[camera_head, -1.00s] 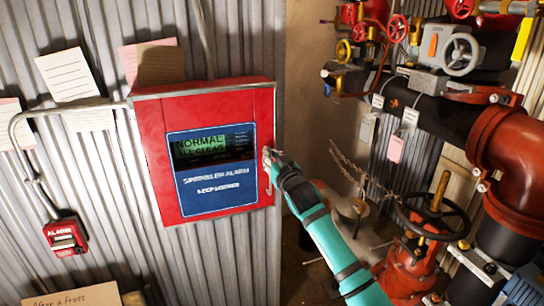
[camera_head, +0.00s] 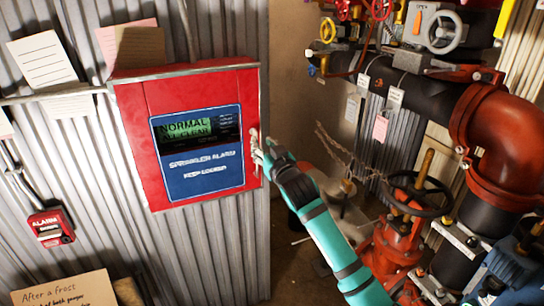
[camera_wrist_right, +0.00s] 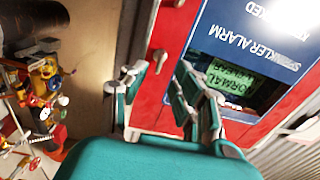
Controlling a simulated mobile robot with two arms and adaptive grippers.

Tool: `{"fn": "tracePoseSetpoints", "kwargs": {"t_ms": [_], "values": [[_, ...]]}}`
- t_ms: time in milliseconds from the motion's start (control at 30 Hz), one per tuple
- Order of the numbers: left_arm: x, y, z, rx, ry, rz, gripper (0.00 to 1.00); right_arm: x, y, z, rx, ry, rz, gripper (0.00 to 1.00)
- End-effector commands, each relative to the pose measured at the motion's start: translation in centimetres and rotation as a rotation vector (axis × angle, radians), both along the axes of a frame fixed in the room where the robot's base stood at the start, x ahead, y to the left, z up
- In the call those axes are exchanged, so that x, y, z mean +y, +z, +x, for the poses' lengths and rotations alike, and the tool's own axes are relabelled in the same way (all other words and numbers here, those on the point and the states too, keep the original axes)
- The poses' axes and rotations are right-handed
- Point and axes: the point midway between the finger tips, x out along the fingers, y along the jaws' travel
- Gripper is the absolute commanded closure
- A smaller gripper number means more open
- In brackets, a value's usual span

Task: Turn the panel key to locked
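The red alarm panel (camera_head: 135,130) hangs on the corrugated wall. Its blue face (camera_head: 200,178) reads "SPRINKLER ALARM KEEP LOCKED", and its green display (camera_head: 185,128) reads NORMAL, ALL CLEAR. My right gripper (camera_head: 257,148) is at the panel's right edge. In the right wrist view my right gripper (camera_wrist_right: 157,80) has its fingers apart, with the panel's red border (camera_wrist_right: 180,35) in front of them. A small fitting (camera_wrist_right: 159,58) shows on that border between the fingertips; I cannot tell whether it is the key. No key is clear in the head view. My left gripper is out of view.
A red ALARM box (camera_head: 50,227) is on the wall at lower left. Paper notes (camera_head: 42,60) hang above it. Red pipework (camera_head: 495,130) and a black handwheel (camera_head: 420,195) stand on the right. A cardboard sign (camera_head: 65,290) is at bottom left.

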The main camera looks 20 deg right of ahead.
Motion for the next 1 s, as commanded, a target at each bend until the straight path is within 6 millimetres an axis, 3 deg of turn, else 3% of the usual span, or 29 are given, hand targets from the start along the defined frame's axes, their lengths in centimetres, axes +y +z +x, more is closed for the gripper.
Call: {"fn": "tracePoseSetpoints", "kwargs": {"t_ms": [200,400,1000], "values": [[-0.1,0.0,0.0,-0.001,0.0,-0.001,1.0,-0.1,-0.1,-4.4,0.001,0.001,0.0,0.71],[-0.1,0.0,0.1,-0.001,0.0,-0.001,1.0,-0.2,-0.1,-6.7,0.001,0.001,-0.001,0.71],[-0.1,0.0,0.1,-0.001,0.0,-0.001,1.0,-0.3,-0.6,-7.0,0.01,0.0,-0.002,0.71]]}}
